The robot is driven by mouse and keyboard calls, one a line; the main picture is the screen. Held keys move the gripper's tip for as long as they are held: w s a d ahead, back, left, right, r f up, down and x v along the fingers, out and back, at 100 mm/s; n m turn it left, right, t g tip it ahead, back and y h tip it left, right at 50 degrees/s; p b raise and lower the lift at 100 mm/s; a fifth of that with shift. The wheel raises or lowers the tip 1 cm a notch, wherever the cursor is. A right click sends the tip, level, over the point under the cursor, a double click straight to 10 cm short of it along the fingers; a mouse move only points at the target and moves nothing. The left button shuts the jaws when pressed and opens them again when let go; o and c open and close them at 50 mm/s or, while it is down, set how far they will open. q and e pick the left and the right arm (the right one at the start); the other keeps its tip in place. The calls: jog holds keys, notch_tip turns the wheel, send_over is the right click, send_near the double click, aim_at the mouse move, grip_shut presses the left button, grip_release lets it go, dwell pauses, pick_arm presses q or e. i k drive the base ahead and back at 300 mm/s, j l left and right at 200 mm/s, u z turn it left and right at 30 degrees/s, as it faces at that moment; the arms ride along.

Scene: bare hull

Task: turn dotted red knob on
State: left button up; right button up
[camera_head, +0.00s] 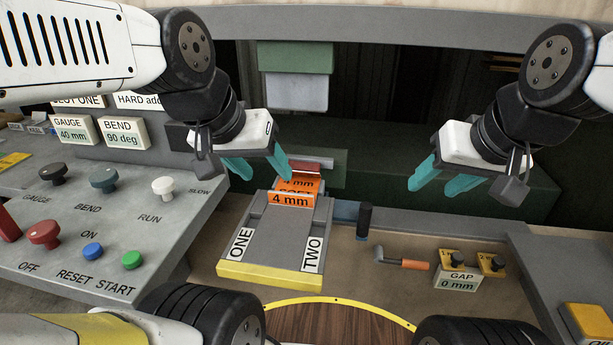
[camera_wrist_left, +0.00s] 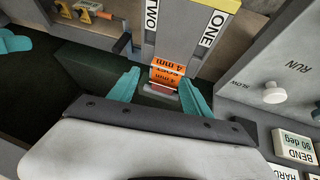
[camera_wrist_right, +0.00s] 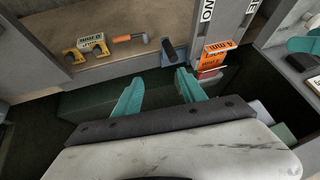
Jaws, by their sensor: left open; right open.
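A red knob (camera_head: 44,234) stands on the grey control panel at the left of the head view, between the labels OFF and ON. Its dots are too small to make out. A second red part (camera_head: 8,226) is cut off at the left edge. My left gripper (camera_head: 267,176) is open and empty, to the right of the panel above the far end of the ONE/TWO slide; it also shows in the left wrist view (camera_wrist_left: 155,82). My right gripper (camera_head: 437,188) is open and empty at the right, far from the knob; it also shows in the right wrist view (camera_wrist_right: 158,78).
The slide (camera_head: 268,275) holds orange 4 mm plates (camera_head: 290,199).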

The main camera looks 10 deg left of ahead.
aim_at(45, 232)
jog(key=u, duration=2.3)
